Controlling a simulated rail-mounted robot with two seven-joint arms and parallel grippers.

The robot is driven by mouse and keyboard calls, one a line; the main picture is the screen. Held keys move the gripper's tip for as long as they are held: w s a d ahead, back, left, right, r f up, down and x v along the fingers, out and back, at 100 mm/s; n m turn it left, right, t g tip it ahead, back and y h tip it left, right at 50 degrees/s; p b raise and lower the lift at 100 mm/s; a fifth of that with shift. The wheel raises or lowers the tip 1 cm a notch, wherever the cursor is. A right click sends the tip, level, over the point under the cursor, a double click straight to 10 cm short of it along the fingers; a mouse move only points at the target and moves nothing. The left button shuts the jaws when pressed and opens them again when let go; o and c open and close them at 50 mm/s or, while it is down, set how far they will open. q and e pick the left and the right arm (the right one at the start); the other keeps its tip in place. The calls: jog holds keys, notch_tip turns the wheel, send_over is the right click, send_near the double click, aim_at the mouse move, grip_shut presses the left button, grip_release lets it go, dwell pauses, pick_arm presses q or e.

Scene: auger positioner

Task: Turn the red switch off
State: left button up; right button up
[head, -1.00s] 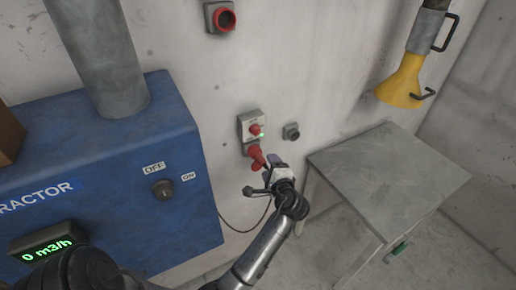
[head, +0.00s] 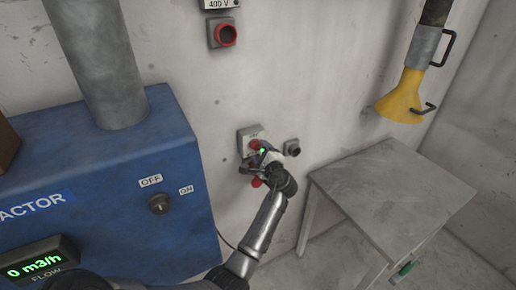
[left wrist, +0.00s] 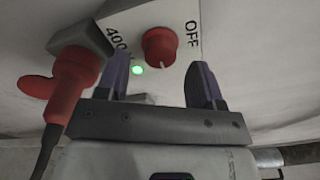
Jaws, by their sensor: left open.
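The red switch (left wrist: 160,46) is a round knob on a light wall box. In the left wrist view the word OFF is printed to its right, part of another label to its left, and a green lamp (left wrist: 138,70) glows beside it. In the head view the switch (head: 255,145) shows just above my left gripper (head: 262,152). My left gripper (left wrist: 160,88) is open, its two purple fingers pointing at the box. The knob lies ahead of the gap between the fingertips and looks clear of them. My right gripper is not in view.
A red plug (left wrist: 68,85) with a cable sits left of the fingers in the left wrist view. A blue extractor cabinet (head: 120,205) stands left, a grey table (head: 400,185) right.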

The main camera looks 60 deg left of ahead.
pick_arm(q)
jog(key=shift+w+a, duration=0.15)
jog(key=shift+a, duration=1.1)
jog(key=shift+c, duration=0.2)
jog(key=c, duration=0.9)
